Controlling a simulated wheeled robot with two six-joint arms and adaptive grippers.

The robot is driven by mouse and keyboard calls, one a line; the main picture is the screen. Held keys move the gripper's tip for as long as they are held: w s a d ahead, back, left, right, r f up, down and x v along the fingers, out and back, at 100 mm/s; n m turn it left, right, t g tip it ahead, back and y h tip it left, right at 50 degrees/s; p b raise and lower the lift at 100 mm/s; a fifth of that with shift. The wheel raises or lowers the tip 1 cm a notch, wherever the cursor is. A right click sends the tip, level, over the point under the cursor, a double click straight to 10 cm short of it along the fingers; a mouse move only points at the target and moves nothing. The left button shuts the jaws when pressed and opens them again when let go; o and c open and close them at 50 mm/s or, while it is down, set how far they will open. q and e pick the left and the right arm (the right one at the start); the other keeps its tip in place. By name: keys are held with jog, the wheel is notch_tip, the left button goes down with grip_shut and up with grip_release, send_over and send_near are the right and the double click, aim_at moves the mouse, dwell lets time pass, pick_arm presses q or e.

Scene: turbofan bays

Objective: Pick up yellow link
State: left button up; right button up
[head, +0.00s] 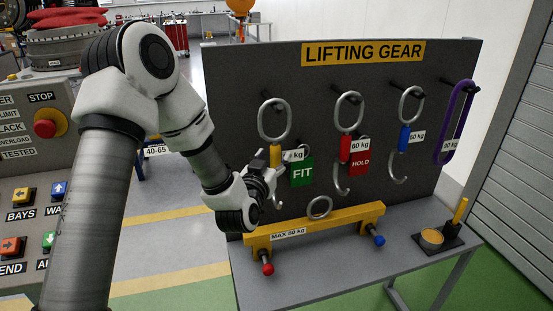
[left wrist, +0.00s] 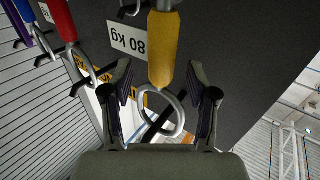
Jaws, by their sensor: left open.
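The yellow link (head: 275,155) hangs from a peg at the left of the dark board, with a grey oval ring above its yellow body and a hook below. My left gripper (head: 264,174) is in front of its lower part and partly hides it. In the left wrist view, which is upside down, the yellow body (left wrist: 164,55) and its ring lie between the two spread fingers of my left gripper (left wrist: 160,82). The gripper is open, and I see no clear finger contact. A white tag beside the link reads 80 kg. My right gripper is not in view.
A red link (head: 345,149), a blue link (head: 405,138) and a purple loop (head: 453,125) hang to the right. Green FIT (head: 302,171) and red HOLD tags hang nearby. A yellow beam (head: 330,228) stands on the grey shelf below, close to my gripper.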

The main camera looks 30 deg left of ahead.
aim_at(274, 154)
pick_arm(q)
jog(key=x, duration=0.3)
jog(key=shift+w+a+p, duration=0.1)
jog(key=shift+w+p, duration=0.1)
jog(key=shift+p, duration=0.2)
jog(key=shift+s+r, duration=0.15)
jog(key=shift+s, duration=0.1)
jog(key=shift+c, duration=0.7)
jog(key=shift+w, duration=0.1)
grip_shut()
jog(key=shift+w, duration=0.1)
